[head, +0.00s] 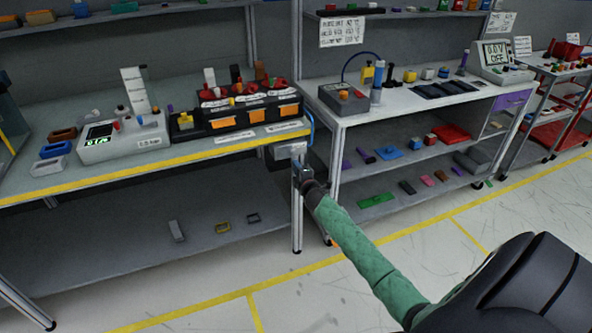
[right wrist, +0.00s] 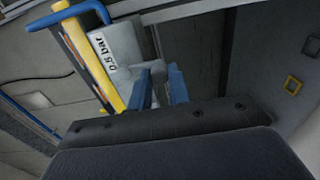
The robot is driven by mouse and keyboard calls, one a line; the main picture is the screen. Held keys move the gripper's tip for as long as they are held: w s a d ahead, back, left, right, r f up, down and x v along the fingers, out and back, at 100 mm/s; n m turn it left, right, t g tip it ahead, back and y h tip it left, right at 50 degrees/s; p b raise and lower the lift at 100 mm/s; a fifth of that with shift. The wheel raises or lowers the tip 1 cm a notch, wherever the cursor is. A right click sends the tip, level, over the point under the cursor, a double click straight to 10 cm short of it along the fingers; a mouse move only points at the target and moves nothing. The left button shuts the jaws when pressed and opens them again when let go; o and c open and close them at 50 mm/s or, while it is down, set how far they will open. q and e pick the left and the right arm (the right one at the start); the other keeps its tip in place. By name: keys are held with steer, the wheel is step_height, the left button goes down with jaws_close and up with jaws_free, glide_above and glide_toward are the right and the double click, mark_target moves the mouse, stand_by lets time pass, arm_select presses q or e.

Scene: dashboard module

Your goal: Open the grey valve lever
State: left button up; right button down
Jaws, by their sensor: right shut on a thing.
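A grey valve box (head: 284,153) hangs at the right front corner of the left workbench, with a blue hose beside it. In the right wrist view the box (right wrist: 118,55) carries a label reading "0.5 bar". The grey valve lever (right wrist: 152,67) sticks out from the box toward my fingers. My right gripper (head: 299,172) is at the box, and in the right wrist view its blue fingers (right wrist: 160,90) are shut on the lever's end, one on each side. The lever's exact angle is hard to tell. My left gripper is not in view.
The left workbench's yellow front edge (head: 130,172) runs close by the valve box. A control panel with a green display (head: 125,137) and a black rack (head: 240,117) stand on it. A second bench (head: 420,105) is to the right. The floor in front is clear.

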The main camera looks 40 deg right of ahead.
steer(key=shift+f, duration=0.1)
stand_by(0.3)
steer(key=c, duration=1.3)
jaws_free()
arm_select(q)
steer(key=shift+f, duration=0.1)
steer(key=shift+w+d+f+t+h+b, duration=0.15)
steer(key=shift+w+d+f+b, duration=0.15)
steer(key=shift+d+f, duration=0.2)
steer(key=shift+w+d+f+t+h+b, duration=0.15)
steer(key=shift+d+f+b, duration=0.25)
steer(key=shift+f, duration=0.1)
arm_select(e)
steer(key=v, duration=0.8)
steer(key=shift+d, duration=0.2)
